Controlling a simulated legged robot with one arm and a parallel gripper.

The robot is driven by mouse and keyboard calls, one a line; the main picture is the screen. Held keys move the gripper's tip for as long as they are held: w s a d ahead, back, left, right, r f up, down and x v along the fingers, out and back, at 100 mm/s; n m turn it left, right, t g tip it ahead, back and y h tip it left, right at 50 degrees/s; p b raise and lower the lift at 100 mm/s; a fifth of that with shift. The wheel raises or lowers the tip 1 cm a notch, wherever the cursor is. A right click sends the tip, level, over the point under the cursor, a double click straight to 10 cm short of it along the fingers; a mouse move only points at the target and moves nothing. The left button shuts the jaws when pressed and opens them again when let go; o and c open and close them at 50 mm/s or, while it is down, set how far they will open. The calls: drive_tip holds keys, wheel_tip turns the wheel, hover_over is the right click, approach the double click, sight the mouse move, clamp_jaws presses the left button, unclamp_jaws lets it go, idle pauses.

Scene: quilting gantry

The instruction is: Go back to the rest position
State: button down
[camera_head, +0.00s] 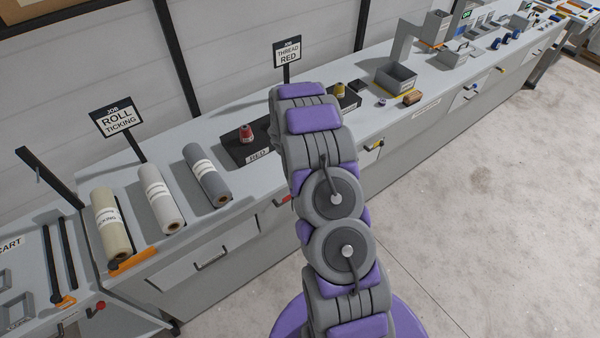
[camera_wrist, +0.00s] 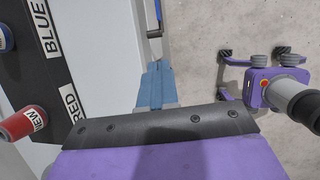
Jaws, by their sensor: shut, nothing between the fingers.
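My gripper (camera_wrist: 156,68) shows in the wrist view as blue fingers beyond a dark plate. It is shut and empty, over the grey bench front and floor edge. In the head view my raised arm stands in the middle and hides the gripper. The red thread spool (camera_head: 246,132) stands on a black tray (camera_head: 232,152) labelled RED, just left of my arm. A red spool with a NEW label (camera_wrist: 22,123) also shows in the wrist view, left of the gripper and apart from it.
Three fabric rolls, cream (camera_head: 110,222), white (camera_head: 162,200) and grey (camera_head: 207,176), lie on the bench left of the tray. A yellow spool (camera_head: 340,90) and an open grey bin (camera_head: 396,77) are right of my arm. The floor (camera_head: 490,200) at right is clear.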

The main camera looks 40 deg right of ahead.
drive_tip(key=s+a+r+m+g+b, duration=0.1)
drive_tip(key=s+a+r+m+b, duration=0.4)
drive_tip(key=r, duration=0.3)
drive_tip(key=s+a+r+m+g+b, duration=0.1)
drive_tip(key=s+a+r+m+b, duration=0.2)
drive_tip(key=s+a+r+m, duration=0.3)
drive_tip(key=s+a+r+m+y+b, duration=0.1)
drive_tip(key=s+a+m+b, duration=0.1)
drive_tip(key=s+a, duration=0.3)
drive_tip(key=s+a+r+m+g+y+b, duration=0.1)
drive_tip(key=s+a+m+b, duration=0.2)
drive_tip(key=s, duration=1)
drive_tip(key=s+a+r+m+y+b, duration=0.1)
drive_tip(key=s+a+m+y+b, duration=0.1)
drive_tip(key=s+a, duration=0.5)
drive_tip(key=s, duration=0.2)
drive_tip(key=shift+s+m+b, duration=0.3)
drive_tip(key=shift+s+b, duration=0.1)
drive_tip(key=shift+a, duration=0.2)
